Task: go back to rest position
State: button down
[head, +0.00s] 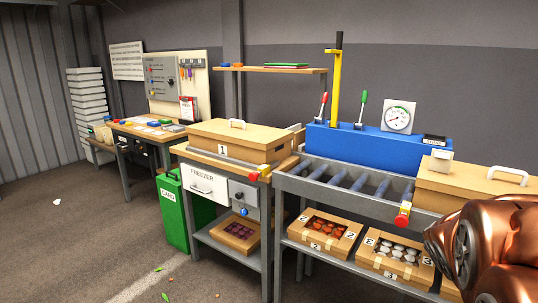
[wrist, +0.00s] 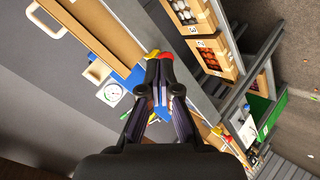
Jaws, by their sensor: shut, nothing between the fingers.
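My gripper (wrist: 159,88) shows in the wrist view with its dark fingers together and nothing held between them. The view is tilted, with the workbench and its boxes behind the fingers. In the head view only a copper-coloured part of my arm shows at the lower right; the fingertips are out of that frame. No tulip bunches can be made out in either view.
A roller bench (head: 345,180) with a blue unit (head: 375,148) stands ahead. The floor (head: 60,245) at front left is mostly clear.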

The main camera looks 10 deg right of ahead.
jog(key=s+a+r+m+g+y+p, duration=0.2)
jog(key=s+a+g+y+p, duration=0.4)
jog(key=s+a, duration=2)
jog(key=m+g+p, duration=0.1)
jog(key=g+p, duration=0.3)
jog(key=p, duration=0.1)
jog(key=shift+y, duration=0.4)
jog(key=shift+a, duration=0.1)
